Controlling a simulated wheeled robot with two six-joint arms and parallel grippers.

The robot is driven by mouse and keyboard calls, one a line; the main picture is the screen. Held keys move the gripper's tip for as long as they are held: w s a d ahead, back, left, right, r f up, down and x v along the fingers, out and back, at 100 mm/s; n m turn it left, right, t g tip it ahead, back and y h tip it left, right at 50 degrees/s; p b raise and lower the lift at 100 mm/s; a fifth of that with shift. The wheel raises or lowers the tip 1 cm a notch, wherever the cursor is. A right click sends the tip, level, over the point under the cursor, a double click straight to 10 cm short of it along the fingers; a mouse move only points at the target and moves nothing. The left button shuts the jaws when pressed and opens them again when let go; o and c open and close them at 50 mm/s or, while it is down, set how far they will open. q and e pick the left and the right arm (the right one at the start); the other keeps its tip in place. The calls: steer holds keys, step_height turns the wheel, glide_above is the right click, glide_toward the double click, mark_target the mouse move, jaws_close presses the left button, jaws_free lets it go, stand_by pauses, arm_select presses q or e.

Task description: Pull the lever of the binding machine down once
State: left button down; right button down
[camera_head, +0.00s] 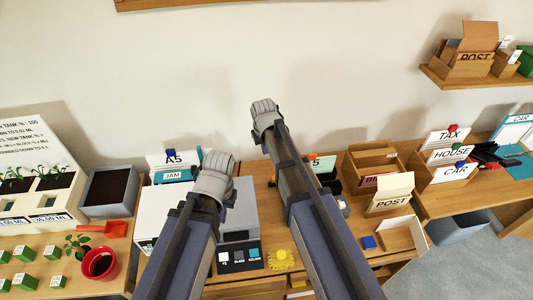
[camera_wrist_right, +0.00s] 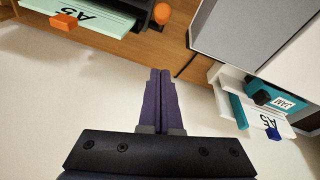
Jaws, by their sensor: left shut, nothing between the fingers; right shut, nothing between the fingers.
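The binding machine is mostly hidden behind my right arm in the head view; a dark part of it (camera_head: 334,186) seems to show just right of the arm. In the right wrist view a black part of the machine (camera_wrist_right: 136,6) shows at the top edge, beside an orange ball (camera_wrist_right: 162,14) that looks like the lever's knob. My right gripper (camera_wrist_right: 161,72) is shut and empty, with its fingertips apart from the ball and below it in that picture. My left gripper's fingers are hidden in the head view; only its arm shows.
A grey-topped box (camera_head: 243,208) stands left of the machine. A pale green A5 card (camera_head: 325,167) with an orange clip stands close to the machine. Wooden POST boxes (camera_head: 390,190) stand to the right, and a red pot (camera_head: 100,264) to the left.

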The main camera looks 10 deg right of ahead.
steer(key=f+b, duration=0.3)
steer(key=s+d+f+b, duration=0.1)
steer(key=f+b, duration=0.2)
steer(key=f, duration=0.1)
steer(key=f+b, duration=0.3)
steer(key=shift+s+d+f, duration=0.15)
steer(key=shift+s+d, duration=0.05)
steer(key=shift+d, duration=0.1)
steer(key=shift+w+b, duration=0.1)
steer(key=shift+b, duration=0.2)
